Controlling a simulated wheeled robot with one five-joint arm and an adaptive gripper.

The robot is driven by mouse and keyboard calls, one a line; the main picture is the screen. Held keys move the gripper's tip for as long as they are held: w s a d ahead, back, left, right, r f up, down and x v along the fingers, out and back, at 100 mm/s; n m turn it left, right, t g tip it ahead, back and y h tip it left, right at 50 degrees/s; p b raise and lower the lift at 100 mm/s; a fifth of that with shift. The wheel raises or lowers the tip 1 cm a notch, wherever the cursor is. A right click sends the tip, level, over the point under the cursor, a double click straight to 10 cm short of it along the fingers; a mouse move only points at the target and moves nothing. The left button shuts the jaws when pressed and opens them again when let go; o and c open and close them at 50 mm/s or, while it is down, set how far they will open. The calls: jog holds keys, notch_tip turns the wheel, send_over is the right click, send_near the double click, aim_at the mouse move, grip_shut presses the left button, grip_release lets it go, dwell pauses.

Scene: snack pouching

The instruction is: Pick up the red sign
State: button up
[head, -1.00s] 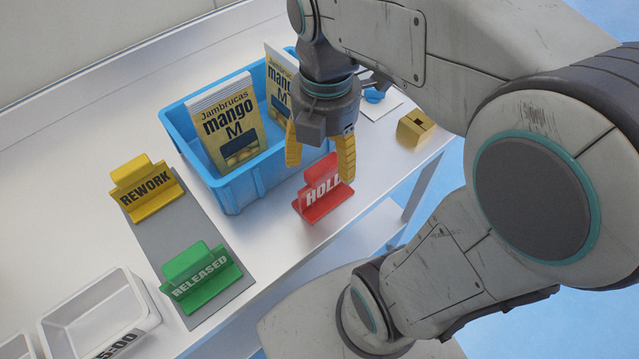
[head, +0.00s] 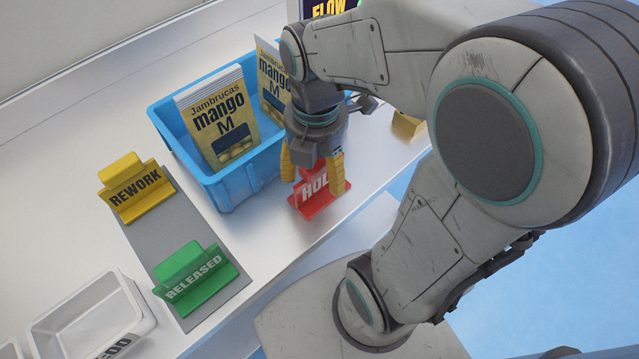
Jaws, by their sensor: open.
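The red sign (head: 311,203) with white lettering stands on the white table near its front edge, to the right of the blue bin. Its lettering reads "HOL", with the rest covered by a finger. My gripper (head: 314,178) points down over the red sign with its yellow fingers apart, one to each side of the sign's upper part. The fingers are open, and I cannot tell whether either touches the sign.
A blue bin (head: 232,192) with mango pouches (head: 222,118) stands behind and left. A yellow REWORK sign (head: 136,190) and a green RELEASED sign (head: 196,279) stand on a grey mat (head: 172,232). A white tray (head: 140,322) is at lower left. A yellow block (head: 405,126) lies right.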

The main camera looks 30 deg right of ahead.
grip_shut()
dwell(0.8)
